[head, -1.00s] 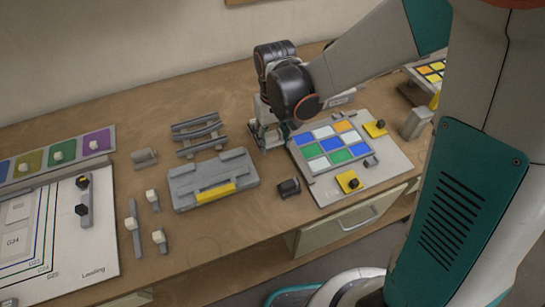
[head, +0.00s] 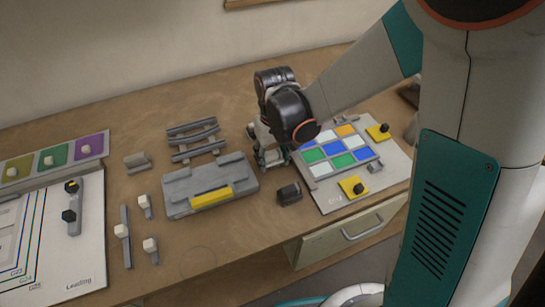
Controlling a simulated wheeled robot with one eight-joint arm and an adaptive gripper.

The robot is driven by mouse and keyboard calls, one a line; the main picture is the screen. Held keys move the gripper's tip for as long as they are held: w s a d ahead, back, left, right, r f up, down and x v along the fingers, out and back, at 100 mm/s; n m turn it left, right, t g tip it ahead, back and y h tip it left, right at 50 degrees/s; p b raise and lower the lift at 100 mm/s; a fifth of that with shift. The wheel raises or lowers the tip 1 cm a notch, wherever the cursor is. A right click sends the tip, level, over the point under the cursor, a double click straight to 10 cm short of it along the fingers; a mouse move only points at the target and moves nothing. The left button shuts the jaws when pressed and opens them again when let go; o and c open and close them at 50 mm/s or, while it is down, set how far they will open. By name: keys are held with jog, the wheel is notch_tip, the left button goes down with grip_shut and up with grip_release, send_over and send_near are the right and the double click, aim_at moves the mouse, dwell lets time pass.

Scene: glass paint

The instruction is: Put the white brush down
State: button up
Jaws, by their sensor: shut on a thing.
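My gripper (head: 274,160) is low over the table at the left edge of the board with coloured panes. It is seen from behind, and my wrist covers most of it. What it holds between its fingers is too hidden to make out, so I cannot tell if it is the white brush. Brush-like tools with pale heads (head: 122,231) lie on the table at the left, one long and two short. A grey rack with notched rails (head: 193,139) stands left of my gripper, apart from it.
The pane board (head: 390,185) has coloured squares and yellow blocks with black knobs. A grey block with a yellow strip (head: 210,197) lies left of it. A small dark block (head: 289,194) sits between them. A sheet marked Leading (head: 85,290) lies far left. Bare table (head: 200,265) shows in front.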

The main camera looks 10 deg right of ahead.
aim_at(274, 153)
jog(key=o, duration=1)
jog(key=shift+f, duration=0.1)
jog(key=shift+o, duration=0.2)
notch_tip(274, 153, up, 12)
jog(key=p, duration=0.4)
jog(key=shift+d, duration=0.15)
